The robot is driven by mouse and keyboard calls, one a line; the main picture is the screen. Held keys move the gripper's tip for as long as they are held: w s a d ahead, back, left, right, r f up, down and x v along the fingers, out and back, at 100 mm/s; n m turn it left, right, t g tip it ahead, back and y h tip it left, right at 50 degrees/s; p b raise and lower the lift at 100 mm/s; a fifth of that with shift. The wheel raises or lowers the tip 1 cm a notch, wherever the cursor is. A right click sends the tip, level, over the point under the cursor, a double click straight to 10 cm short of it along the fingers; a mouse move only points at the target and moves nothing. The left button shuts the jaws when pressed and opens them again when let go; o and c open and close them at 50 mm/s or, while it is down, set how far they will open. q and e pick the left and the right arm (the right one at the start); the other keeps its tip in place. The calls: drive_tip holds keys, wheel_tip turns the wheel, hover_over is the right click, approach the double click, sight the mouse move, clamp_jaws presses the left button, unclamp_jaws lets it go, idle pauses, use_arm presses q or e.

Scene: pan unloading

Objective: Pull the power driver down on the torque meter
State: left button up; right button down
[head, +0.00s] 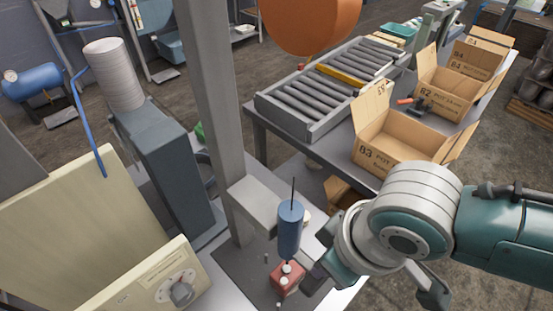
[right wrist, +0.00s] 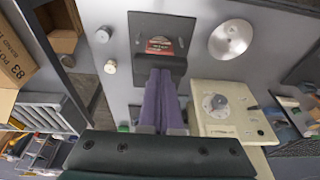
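The power driver (head: 290,232) is a blue upright cylinder with a thin dark cable at its top. It hangs beside a grey post above the torque meter (head: 288,277), a small red box on a dark plate. There is a gap between them. The red top of the meter also shows in the right wrist view (right wrist: 160,45); I cannot make out the driver there. My right gripper (head: 318,270) is just right of the driver and meter, its fingers mostly hidden by my wrist. In the right wrist view its purple fingers (right wrist: 161,76) lie together, with nothing visible between them. My left gripper is not in view.
The grey post (head: 214,110) rises left of the driver. A cream panel with a dial (head: 150,283) stands at the front left. Behind are a roller conveyor (head: 330,85) and open cardboard boxes (head: 400,150). An orange round thing (head: 310,22) hangs at the top.

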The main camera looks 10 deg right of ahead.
drive_tip(key=shift+f+b, duration=1.05)
drive_tip(key=shift+f, duration=0.4)
drive_tip(key=shift+r, duration=0.1)
drive_tip(key=shift+r+p, duration=0.15)
drive_tip(key=shift+p, duration=0.2)
drive_tip(key=shift+s+d+f, duration=0.1)
drive_tip(key=shift+d+f, duration=0.05)
drive_tip(key=shift+f, duration=0.15)
drive_tip(key=shift+r+p, duration=0.15)
drive_tip(key=shift+p, duration=0.15)
